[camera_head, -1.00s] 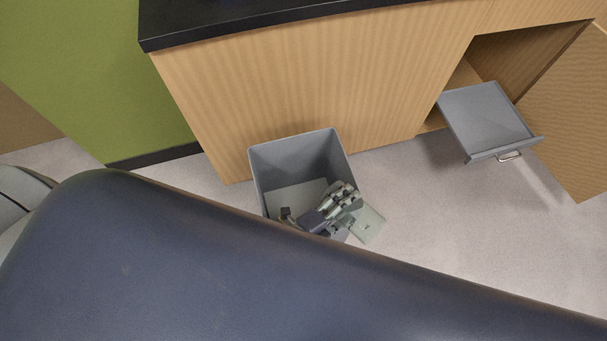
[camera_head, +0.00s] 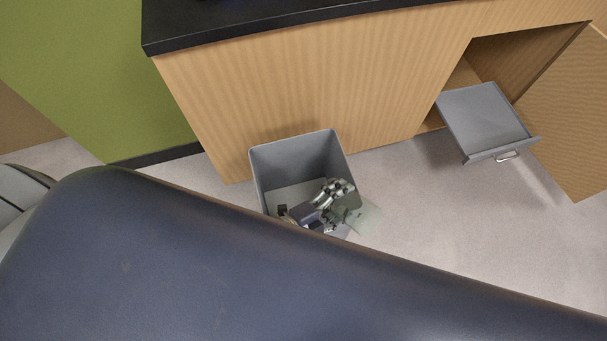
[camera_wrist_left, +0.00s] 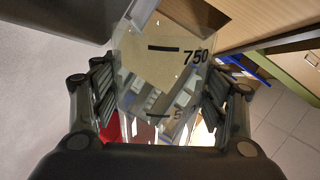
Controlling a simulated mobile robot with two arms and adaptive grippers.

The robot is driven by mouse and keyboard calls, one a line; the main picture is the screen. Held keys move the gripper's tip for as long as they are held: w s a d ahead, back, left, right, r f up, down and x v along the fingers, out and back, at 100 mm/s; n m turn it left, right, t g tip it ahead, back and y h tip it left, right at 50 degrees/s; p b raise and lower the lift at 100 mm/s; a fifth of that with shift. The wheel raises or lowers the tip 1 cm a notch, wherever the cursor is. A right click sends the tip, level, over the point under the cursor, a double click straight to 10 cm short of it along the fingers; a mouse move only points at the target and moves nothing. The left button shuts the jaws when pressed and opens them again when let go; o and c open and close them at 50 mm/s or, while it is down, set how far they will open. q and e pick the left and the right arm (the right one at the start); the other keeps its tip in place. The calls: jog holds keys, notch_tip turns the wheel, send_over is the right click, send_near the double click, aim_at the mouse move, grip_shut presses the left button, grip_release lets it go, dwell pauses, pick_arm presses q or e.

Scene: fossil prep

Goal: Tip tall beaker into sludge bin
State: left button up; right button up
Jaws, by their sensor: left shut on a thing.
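The grey, open-topped sludge bin (camera_head: 301,155) stands on the floor against the wooden cabinet. Its near part is hidden behind my arm. My left gripper (camera_head: 339,200) is at the bin's right side in the head view, shut on the clear tall beaker (camera_head: 366,216). The beaker sticks out to the right of the gripper and is hard to make out against the floor. In the left wrist view the beaker (camera_wrist_left: 160,75) sits between the two fingers, with a black 750 mark on its wall. I cannot tell its contents. My right gripper is not in view.
A wooden cabinet (camera_head: 300,90) with a black countertop (camera_head: 300,22) stands behind the bin. To the right, a grey drawer (camera_head: 487,118) is pulled out beside an open cabinet door (camera_head: 570,125). The floor (camera_head: 430,215) between bin and drawer is clear.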

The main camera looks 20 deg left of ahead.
pick_arm(q)
jog(key=shift+a, duration=0.1)
dwell(0.3)
jog(key=shift+w+a+r+n+h, duration=0.2)
jog(key=shift+w+a+n+h, duration=0.15)
jog(key=shift+n, duration=0.45)
jog(key=shift+s, duration=0.1)
dwell(0.6)
dwell(0.3)
jog(key=shift+s+d+f+m, duration=0.25)
jog(key=shift+d+m, duration=0.15)
jog(key=shift+m, duration=0.1)
jog(key=shift+s+d+f+m+y, duration=0.15)
jog(key=shift+s+d+m+y, duration=0.15)
jog(key=shift+m+y, duration=0.5)
jog(key=shift+d+f, duration=0.1)
